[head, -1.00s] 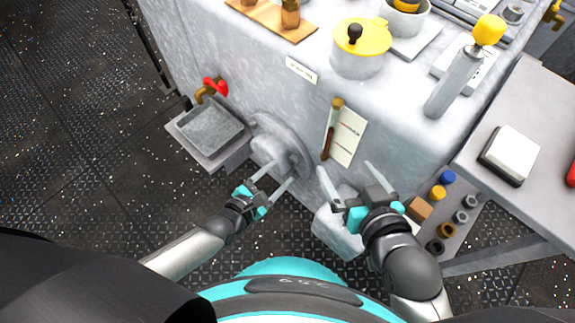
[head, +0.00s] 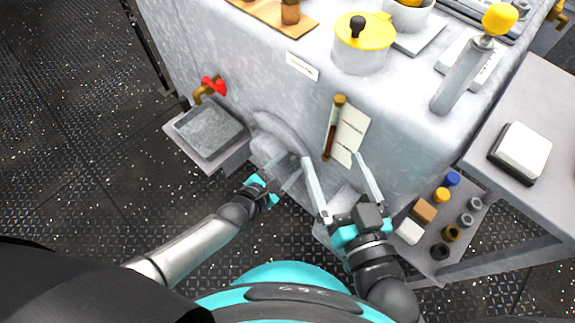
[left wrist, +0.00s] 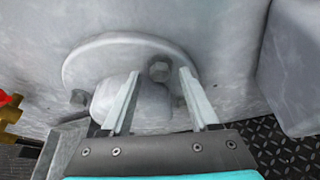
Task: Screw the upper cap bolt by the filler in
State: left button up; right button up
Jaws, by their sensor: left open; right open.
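A round grey cap plate (left wrist: 95,55) is fixed to the machine's side, with a thick boss (left wrist: 150,105) below its middle. A hex-headed bolt (left wrist: 159,70) shows at the plate's upper right in the left wrist view; how deep it sits cannot be told. A second bolt (left wrist: 79,97) is at the plate's left edge. My left gripper (left wrist: 160,75) is open, its fingertips on either side of the upper bolt with gaps to both sides; it also shows in the head view (head: 285,164). My right gripper (head: 333,160) is open and empty, right of the plate.
A tray (head: 208,130) under a red-handled tap (head: 212,86) juts out left of the plate. A sight tube (head: 333,128) is above my right gripper. A yellow-lidded pot (head: 361,50) stands on top. A shelf of small parts (head: 440,220) is at right.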

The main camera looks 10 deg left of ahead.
pick_arm(q)
grip_shut()
dwell(0.5)
